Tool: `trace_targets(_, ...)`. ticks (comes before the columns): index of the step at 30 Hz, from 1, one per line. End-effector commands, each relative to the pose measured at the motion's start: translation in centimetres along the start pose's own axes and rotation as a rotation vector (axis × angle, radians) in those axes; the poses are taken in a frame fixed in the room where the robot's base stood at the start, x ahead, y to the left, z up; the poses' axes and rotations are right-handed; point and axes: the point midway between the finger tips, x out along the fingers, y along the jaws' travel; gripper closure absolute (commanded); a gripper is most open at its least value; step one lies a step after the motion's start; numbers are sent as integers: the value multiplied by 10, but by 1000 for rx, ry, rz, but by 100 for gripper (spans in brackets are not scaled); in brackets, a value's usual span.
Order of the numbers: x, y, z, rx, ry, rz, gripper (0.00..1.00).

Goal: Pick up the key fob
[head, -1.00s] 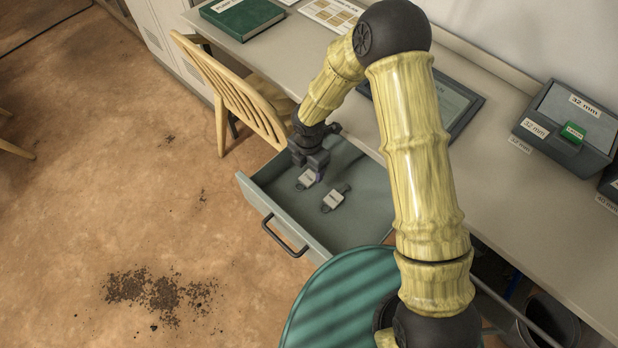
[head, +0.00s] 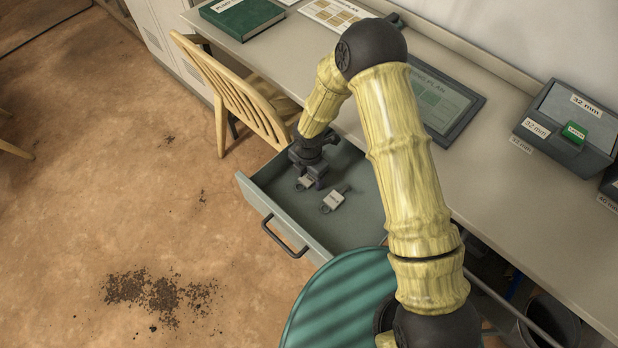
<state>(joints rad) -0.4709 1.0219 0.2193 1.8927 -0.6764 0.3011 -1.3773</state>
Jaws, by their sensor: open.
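Two small pale tags with dark ring-like parts lie on the floor of the open drawer (head: 362,222). I cannot tell from their faces which is the key fob. One pale tag (head: 304,183) lies at the fingers of my gripper, partly hidden by them. The other pale tag (head: 333,201) lies apart, a little right and nearer the drawer front, with a dark piece at its upper right. My gripper (head: 313,180) is open and points down inside the drawer, low over the first tag. I cannot tell whether the fingers touch it.
The drawer walls stand close around my gripper, with a dark handle (head: 284,238) in front. A wooden chair (head: 240,95) stands close at the left. The desk (head: 540,215) above holds a framed plan (head: 440,103), a green book (head: 242,18) and a grey bin (head: 565,130).

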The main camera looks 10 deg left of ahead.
Motion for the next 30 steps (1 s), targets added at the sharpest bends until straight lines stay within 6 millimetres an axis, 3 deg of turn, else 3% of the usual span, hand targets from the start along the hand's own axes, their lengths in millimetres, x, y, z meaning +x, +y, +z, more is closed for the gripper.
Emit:
trace_targets(4, 0, 0, 0, 0, 0, 0, 38)
trace_targets(11, 0, 0, 0, 0, 0, 0, 83)
trace_targets(22, -7, 0, 0, 0, 0, 1, 83)
trace_targets(30, -53, 1, 1, 0, -1, 4, 83)
